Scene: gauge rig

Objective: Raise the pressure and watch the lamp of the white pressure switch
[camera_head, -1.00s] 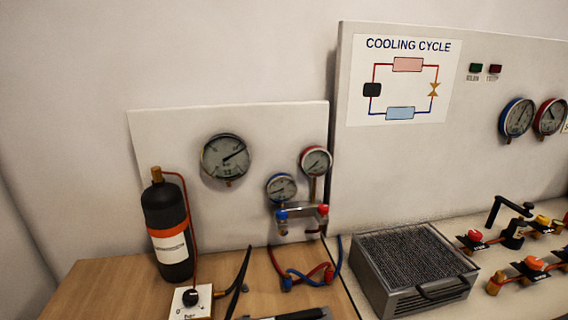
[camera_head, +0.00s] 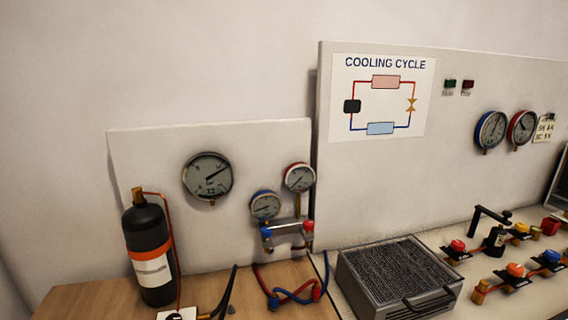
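No white pressure switch can be made out for certain. A white box with a black knob (camera_head: 175,316) is cut off by the bottom edge. A black bottle (camera_head: 148,245) with an orange band stands upright behind it, a copper-coloured tube running down from its top. A large gauge (camera_head: 207,177) hangs on the left white panel, its needle pointing up and right. A green lamp (camera_head: 450,84) and a red lamp (camera_head: 467,87) sit on the right panel; both look dark. Neither gripper shows.
A blue-rimmed gauge (camera_head: 265,205) and a red-rimmed gauge (camera_head: 299,177) sit on a manifold (camera_head: 287,229), with hoses (camera_head: 292,296) below. A finned unit (camera_head: 400,275) and several valves stand at right. A black tool-like object (camera_head: 228,292) lies near the knob.

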